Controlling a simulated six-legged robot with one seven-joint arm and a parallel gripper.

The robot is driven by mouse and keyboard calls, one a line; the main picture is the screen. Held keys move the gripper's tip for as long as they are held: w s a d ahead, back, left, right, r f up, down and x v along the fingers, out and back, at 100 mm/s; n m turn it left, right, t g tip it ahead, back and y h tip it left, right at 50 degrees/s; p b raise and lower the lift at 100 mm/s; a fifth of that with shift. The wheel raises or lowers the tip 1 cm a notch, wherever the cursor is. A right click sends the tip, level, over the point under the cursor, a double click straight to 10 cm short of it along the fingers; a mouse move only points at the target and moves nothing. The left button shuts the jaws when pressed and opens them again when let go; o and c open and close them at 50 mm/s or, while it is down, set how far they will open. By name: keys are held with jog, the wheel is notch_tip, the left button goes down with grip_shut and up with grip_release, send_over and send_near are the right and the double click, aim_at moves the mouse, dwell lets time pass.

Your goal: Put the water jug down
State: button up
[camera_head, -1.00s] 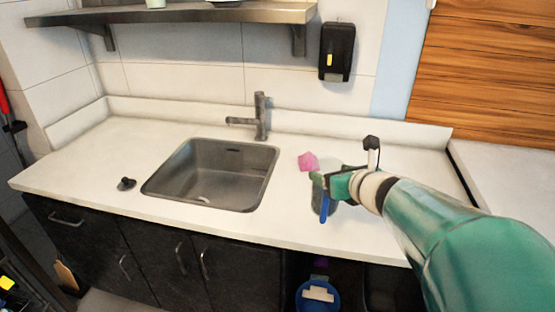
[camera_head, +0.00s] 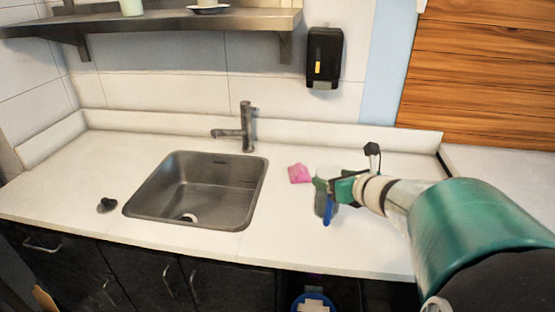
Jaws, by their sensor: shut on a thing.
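My gripper (camera_head: 326,194) is over the white counter, right of the sink, shut on the water jug (camera_head: 327,171). The jug is a pale, see-through grey-green shape, mostly hidden by the green and blue gripper parts. I cannot tell whether its base touches the counter. My arm comes in from the lower right.
The counter (camera_head: 370,240) is clear in front of and right of my gripper. A pink sponge (camera_head: 299,173) lies just left of it. The steel sink (camera_head: 205,185) with its tap (camera_head: 246,125) is further left. A small black item (camera_head: 107,205) lies at the far left.

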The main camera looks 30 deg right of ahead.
jog(key=d+f, duration=0.8)
jog(key=f, duration=0.2)
jog(key=shift+w+d+f, duration=0.2)
jog(key=shift+w+f, duration=0.05)
jog(key=shift+w, duration=0.2)
jog(key=shift+f, duration=0.15)
jog(key=o, duration=1.8)
